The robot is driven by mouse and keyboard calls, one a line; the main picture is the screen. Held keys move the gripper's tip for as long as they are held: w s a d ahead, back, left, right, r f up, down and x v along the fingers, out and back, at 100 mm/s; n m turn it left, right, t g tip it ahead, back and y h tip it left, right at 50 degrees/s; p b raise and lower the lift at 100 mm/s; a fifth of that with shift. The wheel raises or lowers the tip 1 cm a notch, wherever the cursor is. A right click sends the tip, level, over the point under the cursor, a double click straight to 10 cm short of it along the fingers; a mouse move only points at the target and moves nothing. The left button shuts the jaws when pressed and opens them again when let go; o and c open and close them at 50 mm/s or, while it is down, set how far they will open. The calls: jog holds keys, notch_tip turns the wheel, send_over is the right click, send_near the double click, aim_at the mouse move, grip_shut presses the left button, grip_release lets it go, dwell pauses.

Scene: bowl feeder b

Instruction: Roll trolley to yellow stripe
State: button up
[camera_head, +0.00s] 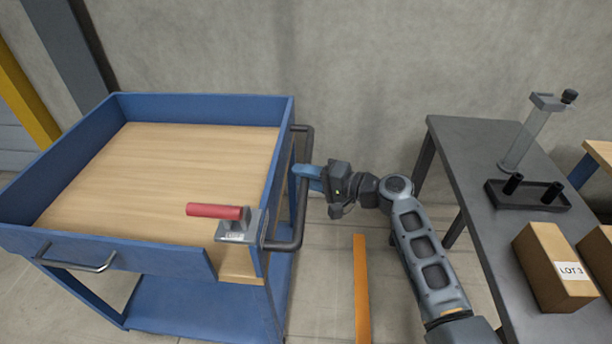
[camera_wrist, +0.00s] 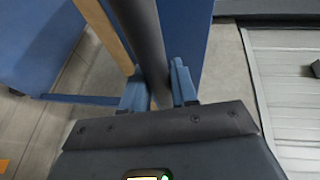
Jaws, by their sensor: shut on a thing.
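The blue trolley (camera_head: 195,110) with a wooden top deck stands at the left in the head view. Its dark push handle (camera_head: 302,200) is a tube frame on the right end. My gripper (camera_head: 308,172) is shut on this handle from the right. In the wrist view the dark handle tube (camera_wrist: 145,35) runs between the two blue fingers of my gripper (camera_wrist: 160,90). A yellow-orange stripe (camera_head: 361,290) lies on the floor to the right of the trolley, below my arm. A gap of floor shows between the trolley and the stripe.
A red-handled lever on a metal plate (camera_head: 238,226) sits at the trolley's near right corner. A dark table (camera_head: 465,140) at the right bears a black fixture (camera_head: 530,195) and a cardboard box (camera_head: 548,265) labelled LOT 3. A grey wall (camera_head: 360,60) stands behind.

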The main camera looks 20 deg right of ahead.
grip_shut()
jog(key=shift+s+d, duration=0.1)
jog(key=shift+d, duration=0.1)
jog(key=s+d, duration=0.5)
jog(key=d, duration=0.3)
jog(key=s+d+b, duration=0.1)
jog(key=s+d, duration=0.4)
jog(key=d, duration=0.4)
jog(key=o, duration=0.8)
grip_release()
jog(key=shift+w, duration=0.1)
jog(key=shift+r, duration=0.1)
